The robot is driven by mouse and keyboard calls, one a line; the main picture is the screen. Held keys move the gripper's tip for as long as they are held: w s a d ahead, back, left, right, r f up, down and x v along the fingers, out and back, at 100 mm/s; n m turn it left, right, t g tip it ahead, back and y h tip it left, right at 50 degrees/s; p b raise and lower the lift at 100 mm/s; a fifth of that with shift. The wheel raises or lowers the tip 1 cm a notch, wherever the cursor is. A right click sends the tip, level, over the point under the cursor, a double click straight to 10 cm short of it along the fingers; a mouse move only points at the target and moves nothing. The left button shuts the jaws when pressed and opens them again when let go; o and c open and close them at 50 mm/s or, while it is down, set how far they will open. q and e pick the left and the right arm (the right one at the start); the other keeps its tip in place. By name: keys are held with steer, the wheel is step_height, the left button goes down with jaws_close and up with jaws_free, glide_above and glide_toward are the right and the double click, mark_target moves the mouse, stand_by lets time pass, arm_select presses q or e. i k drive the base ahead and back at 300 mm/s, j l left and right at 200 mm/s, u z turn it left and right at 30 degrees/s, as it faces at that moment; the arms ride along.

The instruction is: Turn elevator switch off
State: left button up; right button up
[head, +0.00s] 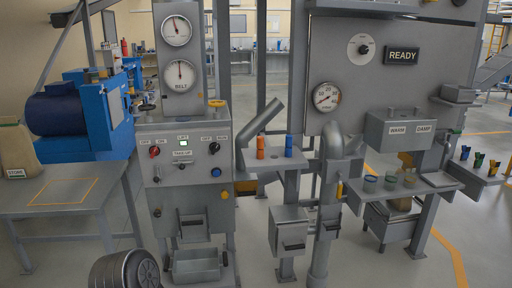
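The grey elevator control panel (184,150) stands left of centre. On its left is a red knob (154,151) under small labels that seem to read OFF and ON; which way it points is too small to tell. A black knob (214,147) is on the right, under labels that look like WET and RUN. Which of these is the elevator switch is not certain from the labels. Neither of my grippers shows in the head view.
A table (68,201) stands left, beside a blue motor (57,110). A shelf (274,161) with orange and blue cylinders and a pipe (331,190) stand right.

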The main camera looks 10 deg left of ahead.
mark_target(214, 148)
steer(key=i+j+z, duration=0.3)
steer(key=i+j, duration=0.15)
steer(key=i, duration=0.2)
steer(key=i+j+z, duration=0.25)
steer(key=i+j, duration=0.3)
steer(key=j, duration=0.1)
